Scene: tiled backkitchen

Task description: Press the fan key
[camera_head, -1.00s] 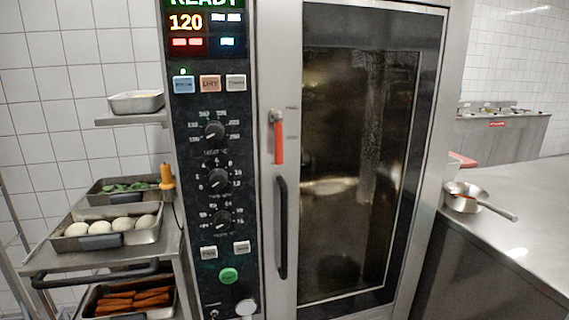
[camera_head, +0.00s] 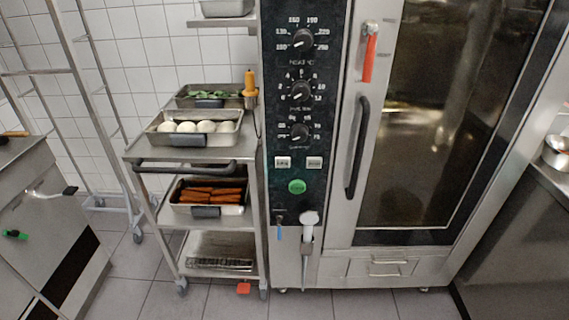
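The oven's dark control panel (camera_head: 296,130) stands at the centre of the head view. Two small pale keys sit side by side below the lowest dial: a left key (camera_head: 283,162) and a right key (camera_head: 315,162). Their labels are too small to read, so I cannot tell which is the fan key. A round green button (camera_head: 297,187) is just below them. Three black dials are above, the lowest one (camera_head: 300,132) nearest the keys. The display and upper keys are out of the picture. Neither gripper is in view.
A steel trolley (camera_head: 180,153) with food trays stands left of the oven. The closed oven door has a black handle (camera_head: 357,148) and a red-gripped lever (camera_head: 370,57). A hand shower (camera_head: 309,222) hangs below the panel.

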